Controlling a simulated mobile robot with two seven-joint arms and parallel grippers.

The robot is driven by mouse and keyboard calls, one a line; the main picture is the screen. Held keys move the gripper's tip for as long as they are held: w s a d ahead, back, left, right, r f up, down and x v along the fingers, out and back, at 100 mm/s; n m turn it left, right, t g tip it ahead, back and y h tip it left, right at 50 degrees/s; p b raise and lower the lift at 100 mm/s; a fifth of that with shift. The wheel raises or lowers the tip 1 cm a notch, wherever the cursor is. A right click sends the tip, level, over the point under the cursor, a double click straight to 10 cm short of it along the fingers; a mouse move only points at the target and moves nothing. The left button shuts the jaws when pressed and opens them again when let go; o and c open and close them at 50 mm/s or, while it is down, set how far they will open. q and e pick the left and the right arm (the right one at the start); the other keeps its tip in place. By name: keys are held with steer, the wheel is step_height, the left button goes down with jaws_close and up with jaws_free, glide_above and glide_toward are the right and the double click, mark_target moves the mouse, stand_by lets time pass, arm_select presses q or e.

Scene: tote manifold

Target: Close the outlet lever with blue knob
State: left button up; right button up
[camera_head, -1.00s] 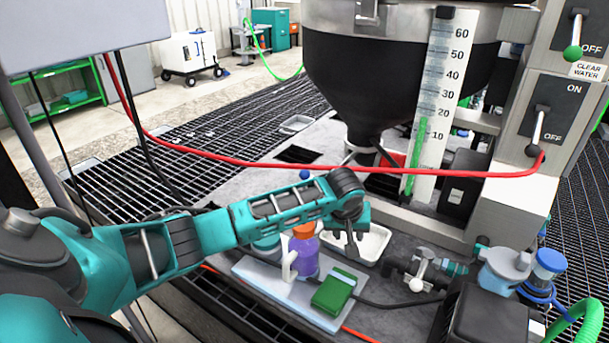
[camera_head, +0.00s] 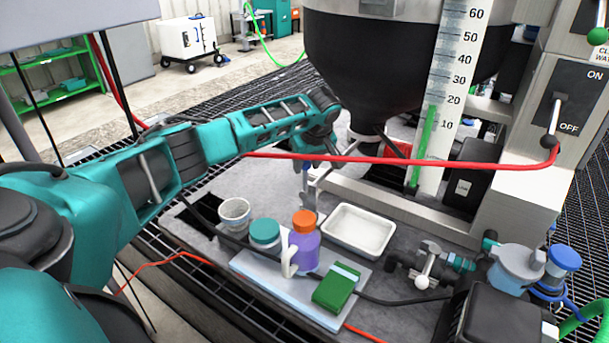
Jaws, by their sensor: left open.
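The outlet lever's blue knob (camera_head: 305,167) shows only as a small dark blue patch, left of the black funnel tank's (camera_head: 372,90) bottom outlet. My left gripper (camera_head: 314,182) points down right at the knob, its fingers largely overlapping it. The gripper is open. I cannot tell whether the knob is between the fingers or touched by them. The lever's arm is mostly hidden by the gripper and the red hose. My right gripper is out of view.
A red hose (camera_head: 430,162) crosses in front of the outlet. Below stand a white tray (camera_head: 392,231), a purple bottle (camera_head: 304,250) with orange cap, a teal-capped jar (camera_head: 265,234), a grey cup (camera_head: 235,214) and a green box (camera_head: 337,288).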

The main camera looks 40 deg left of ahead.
mark_target(304, 189)
arm_select(q)
steer(key=b+x, duration=0.1)
steer(key=x, duration=0.4)
steer(key=shift+r, duration=0.1)
jaws_close()
stand_by(0.3)
